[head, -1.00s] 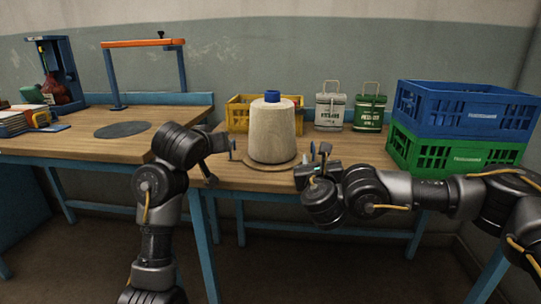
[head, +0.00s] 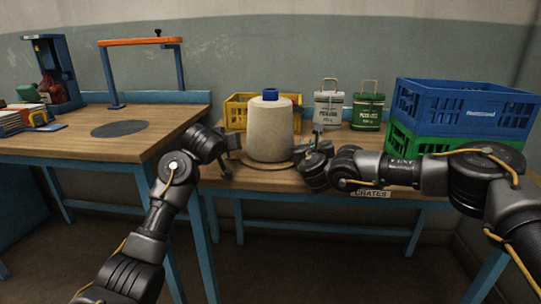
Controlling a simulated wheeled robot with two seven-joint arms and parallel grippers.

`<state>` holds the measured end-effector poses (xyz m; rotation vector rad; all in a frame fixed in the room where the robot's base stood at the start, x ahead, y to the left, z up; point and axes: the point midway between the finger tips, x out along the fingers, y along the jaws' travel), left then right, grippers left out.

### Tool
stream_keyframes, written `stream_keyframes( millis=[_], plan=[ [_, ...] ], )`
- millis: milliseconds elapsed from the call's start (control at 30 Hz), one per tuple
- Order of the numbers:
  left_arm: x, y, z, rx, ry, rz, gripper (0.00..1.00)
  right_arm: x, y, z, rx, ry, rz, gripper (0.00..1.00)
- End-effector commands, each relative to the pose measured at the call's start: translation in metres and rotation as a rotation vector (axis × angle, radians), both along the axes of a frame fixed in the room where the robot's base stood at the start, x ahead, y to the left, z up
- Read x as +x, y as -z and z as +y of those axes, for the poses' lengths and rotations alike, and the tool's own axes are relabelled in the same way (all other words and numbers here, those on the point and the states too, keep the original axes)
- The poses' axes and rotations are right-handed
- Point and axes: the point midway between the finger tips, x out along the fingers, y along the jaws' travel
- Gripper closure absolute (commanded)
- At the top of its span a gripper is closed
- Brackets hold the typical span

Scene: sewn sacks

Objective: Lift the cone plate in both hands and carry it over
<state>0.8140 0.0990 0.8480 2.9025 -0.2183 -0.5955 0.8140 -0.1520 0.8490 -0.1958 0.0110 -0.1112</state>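A tall cream thread cone (head: 270,135) with a blue top stands upright on a round wooden plate (head: 268,166) on the right-hand table. My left gripper (head: 230,158) is at the left edge of the plate, its fingers spread one above the other. My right gripper (head: 309,151) is close to the plate's right edge. Its fingers look apart, but its own wrist hides part of them. I cannot tell whether either gripper touches the rim. The plate appears to rest on the table.
A yellow crate (head: 236,113) stands behind the cone. Two tins, white (head: 328,109) and green (head: 367,112), stand behind right. A blue crate (head: 465,110) sits on a green crate (head: 403,143) at right. The left table (head: 85,145) has a dark round mat (head: 120,129) with free room around it.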

Motion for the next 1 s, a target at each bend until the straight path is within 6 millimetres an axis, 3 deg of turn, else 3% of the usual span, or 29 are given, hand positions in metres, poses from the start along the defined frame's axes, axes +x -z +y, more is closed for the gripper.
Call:
stream_keyframes(
  millis=[333,600,1000],
  plan=[
    [0.0017,0.0003,0.0,0.0,-0.001,-0.001,0.68,0.002,0.0004,0.0002,0.0,-0.001,0.0,0.66],
    [0.0016,0.0004,0.0,0.0,0.0,0.0,1.0,0.0019,0.0003,-0.0001,0.0,-0.001,0.0,1.0],
    [0.0014,-0.003,-0.0006,-0.002,0.0,-0.005,1.0,0.0021,-0.0028,-0.0002,0.002,0.0,-0.003,1.0]
  ],
)
